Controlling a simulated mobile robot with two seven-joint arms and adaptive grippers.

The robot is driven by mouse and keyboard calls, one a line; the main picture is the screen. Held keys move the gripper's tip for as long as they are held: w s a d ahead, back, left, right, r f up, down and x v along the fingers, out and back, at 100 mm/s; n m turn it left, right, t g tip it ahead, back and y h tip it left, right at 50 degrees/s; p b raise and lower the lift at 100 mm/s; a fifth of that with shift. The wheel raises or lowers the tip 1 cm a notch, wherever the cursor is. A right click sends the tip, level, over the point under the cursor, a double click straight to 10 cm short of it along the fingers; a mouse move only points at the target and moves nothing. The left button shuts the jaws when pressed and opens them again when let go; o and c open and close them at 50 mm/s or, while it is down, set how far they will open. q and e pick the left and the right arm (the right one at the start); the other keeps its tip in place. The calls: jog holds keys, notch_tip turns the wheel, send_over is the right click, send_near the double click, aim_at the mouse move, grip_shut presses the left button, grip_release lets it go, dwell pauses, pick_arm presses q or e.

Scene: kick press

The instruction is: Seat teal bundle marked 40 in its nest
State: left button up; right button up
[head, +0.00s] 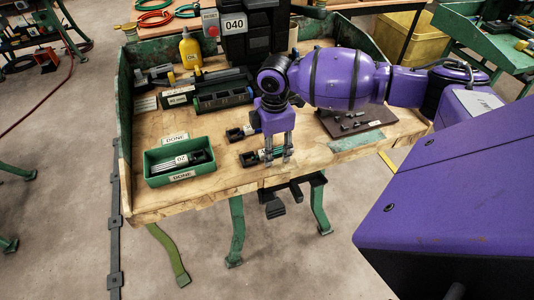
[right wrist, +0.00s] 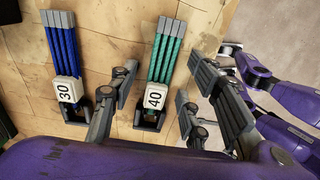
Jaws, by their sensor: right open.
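The teal bundle (right wrist: 165,58) lies on the wooden bench, with a white tag reading 40 near its lower end in the right wrist view. That end meets a small black holder (right wrist: 149,122); I cannot tell how deep it sits. My right gripper (right wrist: 165,78) is open, its fingers on either side of the teal bundle, with gaps visible. In the head view the right gripper (head: 278,158) points down at the bench's front, beside the near black holder (head: 248,158), and hides most of the bundle. My left gripper is not in view.
A blue bundle (right wrist: 61,50) tagged 30 lies left of the teal one. A green DONE tray (head: 207,172) holds a tagged bundle. A black press (head: 240,46) showing 040 and a yellow bottle (head: 190,50) stand behind. A dark plate (head: 335,127) with small parts lies right.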

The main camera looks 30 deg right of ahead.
grip_shut()
jog(key=shift+r, duration=0.1)
